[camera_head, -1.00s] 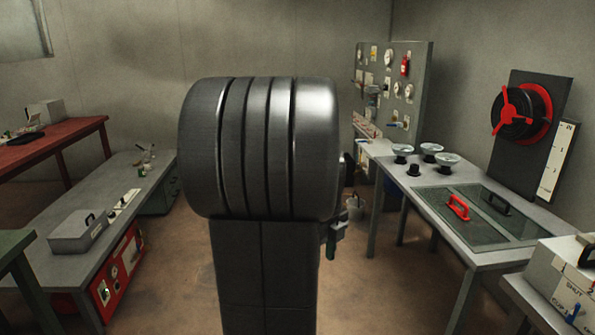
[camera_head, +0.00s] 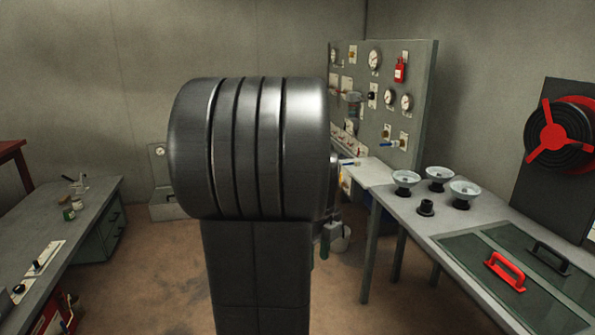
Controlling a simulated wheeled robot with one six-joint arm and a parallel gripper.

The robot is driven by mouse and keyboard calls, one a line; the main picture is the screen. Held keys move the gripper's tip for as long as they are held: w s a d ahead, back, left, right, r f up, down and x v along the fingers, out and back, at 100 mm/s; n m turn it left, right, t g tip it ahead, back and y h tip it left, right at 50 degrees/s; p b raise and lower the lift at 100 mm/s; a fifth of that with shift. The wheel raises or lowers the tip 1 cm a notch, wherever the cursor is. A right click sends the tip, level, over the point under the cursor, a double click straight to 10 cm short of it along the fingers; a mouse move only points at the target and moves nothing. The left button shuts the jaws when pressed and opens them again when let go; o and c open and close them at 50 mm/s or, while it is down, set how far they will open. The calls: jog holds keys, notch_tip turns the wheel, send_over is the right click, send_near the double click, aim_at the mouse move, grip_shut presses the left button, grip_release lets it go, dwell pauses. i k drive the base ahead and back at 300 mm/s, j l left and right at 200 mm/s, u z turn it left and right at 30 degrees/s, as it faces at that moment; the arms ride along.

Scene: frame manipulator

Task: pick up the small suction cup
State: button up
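A small black cup-like piece (camera_head: 425,207), which looks like the small suction cup, stands upright on the grey table (camera_head: 388,210) at the right. Three larger pieces with pale round dishes on dark bases stand close behind and beside it: a left one (camera_head: 405,182), a back one (camera_head: 438,178) and a right one (camera_head: 464,193). My own arm fills the middle of the view. A small grey end part (camera_head: 329,234), seemingly my gripper, shows at its right edge, left of the table and apart from the cups. Its fingers are mostly hidden.
Sliding panels with a red handle (camera_head: 505,272) and a black handle (camera_head: 550,258) lie in the table's front. A gauge panel (camera_head: 420,110) stands behind, and a board with a red reel (camera_head: 560,138) at the right. A low bench (camera_head: 85,225) is at the left. Brown floor lies between.

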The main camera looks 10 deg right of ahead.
aim_at(405, 184)
jog(key=i+j+z, duration=0.1)
jog(key=i+z, duration=0.25)
jog(key=i, duration=1.4)
jog(key=i+z, duration=0.4)
jog(key=i+j+z, duration=0.2)
jog(key=i+z, duration=0.25)
jog(key=i+j+z, duration=0.55)
jog(key=i+z, duration=0.15)
jog(key=i+j+z, duration=0.2)
jog(key=z, duration=0.15)
